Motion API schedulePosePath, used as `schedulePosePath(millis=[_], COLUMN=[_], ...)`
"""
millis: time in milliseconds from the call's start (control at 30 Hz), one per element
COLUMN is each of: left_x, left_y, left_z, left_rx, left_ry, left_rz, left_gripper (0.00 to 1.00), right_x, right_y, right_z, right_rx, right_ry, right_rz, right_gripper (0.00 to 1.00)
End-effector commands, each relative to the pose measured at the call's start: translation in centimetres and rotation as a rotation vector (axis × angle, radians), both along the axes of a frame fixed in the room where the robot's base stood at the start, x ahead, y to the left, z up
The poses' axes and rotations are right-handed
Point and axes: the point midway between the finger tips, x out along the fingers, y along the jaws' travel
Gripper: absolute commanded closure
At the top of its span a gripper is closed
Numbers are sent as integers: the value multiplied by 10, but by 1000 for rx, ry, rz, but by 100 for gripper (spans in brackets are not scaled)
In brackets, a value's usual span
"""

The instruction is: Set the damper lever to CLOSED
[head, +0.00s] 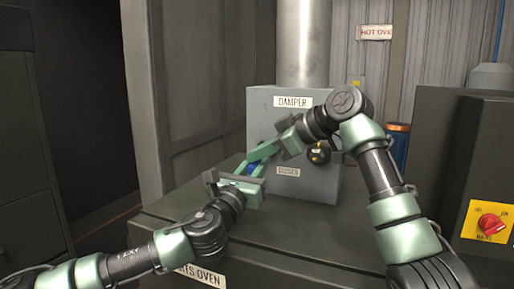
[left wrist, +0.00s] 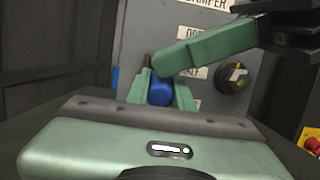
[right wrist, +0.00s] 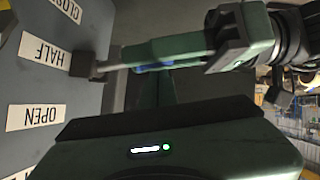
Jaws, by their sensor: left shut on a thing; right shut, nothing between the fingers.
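The grey damper box (head: 262,120) stands on the oven top with a DAMPER label; a lower label (head: 288,171) appears to read CLOSED. The lever's blue grip (left wrist: 160,90) sits between the fingers of my left gripper (left wrist: 161,88), which is shut on it; it also shows in the head view (head: 254,169). In the right wrist view the HALF label (right wrist: 45,51) and OPEN label (right wrist: 36,116) show upside down. My right gripper (head: 256,160) is shut and empty, its fingers crossing just above the left fingers. The lever's arm is mostly hidden, so its exact setting is unclear.
A round black knob with a yellow mark (head: 319,153) is on the box front, beside my right arm. A yellow plate with a red switch (head: 490,224) is on the cabinet at the right. The oven top (head: 310,225) is clear in front of the box.

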Motion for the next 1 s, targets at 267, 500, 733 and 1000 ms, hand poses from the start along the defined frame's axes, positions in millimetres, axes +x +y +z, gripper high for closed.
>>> schedulePosePath(millis=[267, 500, 733, 1000], left_x=[0, 0, 0, -1], left_y=[2, 2, 1, -1], left_z=[3, 4, 4, 4], left_rx=[0, 0, -1, -1], left_ry=[-6, -6, -7, -7], left_rz=[5, 4, 2, -2], left_gripper=[100, 100, 56, 56], right_x=[0, 1, 2, 1], right_y=[-1, -3, -4, -3], right_z=[-4, -17, -20, -17], right_rx=[-1, -7, -11, -6], right_ry=[2, 8, 13, 8], right_rz=[0, 0, -1, 0], right_gripper=[100, 100, 100, 100])
